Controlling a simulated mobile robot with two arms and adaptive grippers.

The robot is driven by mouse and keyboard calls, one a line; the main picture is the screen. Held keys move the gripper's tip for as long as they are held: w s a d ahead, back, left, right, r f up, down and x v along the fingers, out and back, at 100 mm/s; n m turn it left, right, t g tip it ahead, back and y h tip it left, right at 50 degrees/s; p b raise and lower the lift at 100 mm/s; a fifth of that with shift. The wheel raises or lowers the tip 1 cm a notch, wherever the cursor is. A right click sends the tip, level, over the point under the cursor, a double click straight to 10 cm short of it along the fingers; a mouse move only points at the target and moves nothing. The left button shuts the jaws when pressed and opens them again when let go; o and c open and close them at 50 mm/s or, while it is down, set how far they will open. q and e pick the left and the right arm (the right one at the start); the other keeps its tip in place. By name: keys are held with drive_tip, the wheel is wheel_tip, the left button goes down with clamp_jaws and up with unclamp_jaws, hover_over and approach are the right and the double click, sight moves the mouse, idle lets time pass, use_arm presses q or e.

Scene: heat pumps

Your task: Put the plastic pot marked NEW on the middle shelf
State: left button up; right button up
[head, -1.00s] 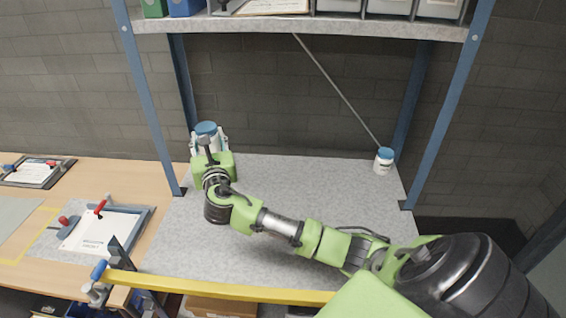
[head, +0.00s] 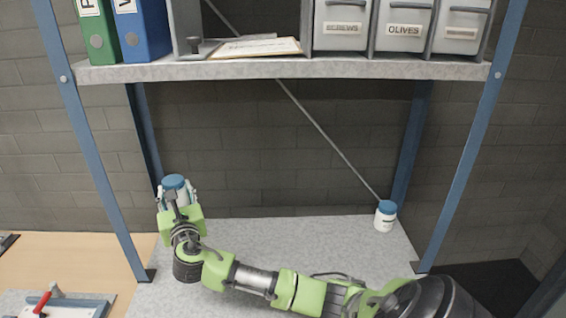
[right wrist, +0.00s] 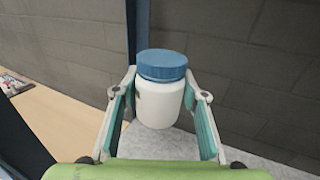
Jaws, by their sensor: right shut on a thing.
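A white plastic pot with a blue lid (head: 174,182) is in my right gripper (head: 177,196), at the back left of the lower grey shelf (head: 290,238). In the right wrist view the pot (right wrist: 157,102) stands upright between the two fingers of the gripper (right wrist: 160,95), which is shut on it. Whether it touches the shelf is unclear. I cannot read its marking. A second white pot with a blue lid (head: 385,217) stands at the back right of the lower shelf; its label is too small to read. My left gripper is not in view.
The upper shelf (head: 290,68) holds a green binder (head: 98,38), a blue binder (head: 140,30), a clipboard (head: 255,47) and grey bins, labelled SCREWS (head: 343,28) and OLIVES (head: 403,30) among them. Blue posts (head: 95,140) flank the shelves. The lower shelf's middle is clear.

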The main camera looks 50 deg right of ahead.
sight(179, 205)
drive_tip(key=f+b, duration=0.1)
drive_tip(key=f, duration=0.1)
drive_tip(key=f+b, duration=0.1)
drive_tip(key=shift+w+d+f+b, duration=0.1)
drive_tip(key=shift+w+f+b, duration=0.15)
drive_tip(key=shift+f+b, duration=0.45)
drive_tip(key=shift+f, duration=0.4)
wheel_tip(179, 205, down, 10)
drive_tip(key=shift+r+b, duration=0.2)
drive_tip(key=shift+b, duration=0.45)
